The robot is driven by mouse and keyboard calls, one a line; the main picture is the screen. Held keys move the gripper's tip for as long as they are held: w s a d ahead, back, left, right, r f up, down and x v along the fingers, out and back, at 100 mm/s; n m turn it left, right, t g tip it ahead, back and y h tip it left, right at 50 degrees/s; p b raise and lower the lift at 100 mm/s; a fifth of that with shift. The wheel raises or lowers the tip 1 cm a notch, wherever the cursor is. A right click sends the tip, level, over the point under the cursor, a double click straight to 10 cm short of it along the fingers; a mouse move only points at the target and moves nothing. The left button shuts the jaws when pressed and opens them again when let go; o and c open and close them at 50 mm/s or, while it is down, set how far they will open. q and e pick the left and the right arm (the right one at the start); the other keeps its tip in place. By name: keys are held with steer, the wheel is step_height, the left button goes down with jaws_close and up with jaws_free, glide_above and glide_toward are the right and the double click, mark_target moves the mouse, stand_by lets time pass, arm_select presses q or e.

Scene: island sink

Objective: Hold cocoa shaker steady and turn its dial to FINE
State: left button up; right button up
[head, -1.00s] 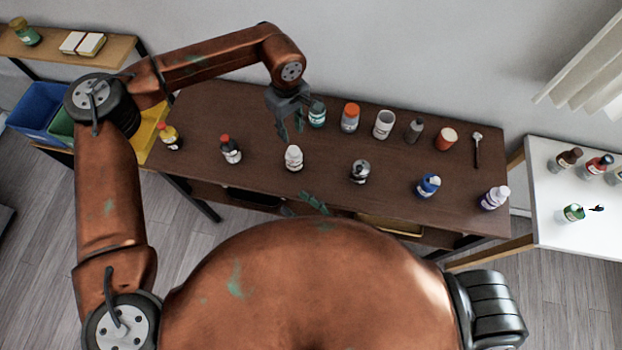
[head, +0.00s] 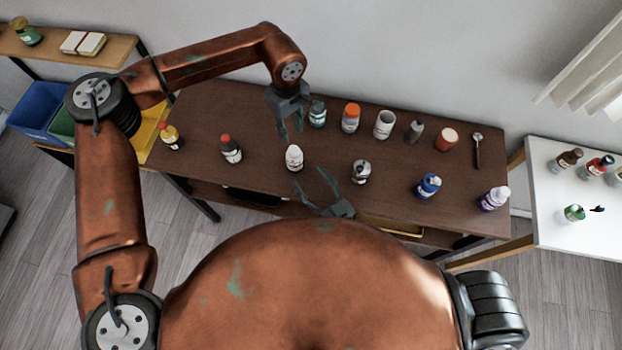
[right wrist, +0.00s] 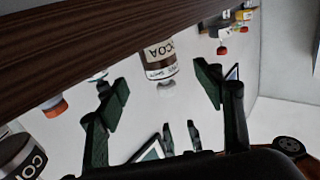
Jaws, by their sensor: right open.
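The cocoa shaker (head: 294,158) is a small white container standing upright near the front middle of the brown table. In the right wrist view, which looks upside down, its brown and white COCOA label (right wrist: 160,58) and pale top show. My right gripper (head: 308,184) is open in front of it, and its fingers (right wrist: 160,88) appear on either side of the shaker without visible contact. My left gripper (head: 290,137) points down behind the shaker, its fingers apart and empty. The left gripper also shows in the right wrist view (right wrist: 182,136). The dial setting cannot be read.
A silver-topped jar (head: 361,171) stands right of the shaker, and a red-capped bottle (head: 230,149) stands left. A back row holds an orange-capped jar (head: 350,117), a white cup (head: 384,124) and others. Bare table (head: 320,150) surrounds the shaker.

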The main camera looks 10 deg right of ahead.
mark_target(299, 165)
steer(key=shift+x, duration=3.85)
steer(key=shift+f, duration=0.1)
steer(key=shift+c, duration=0.6)
steer(key=c, duration=1.2)
steer(key=shift+c, duration=0.2)
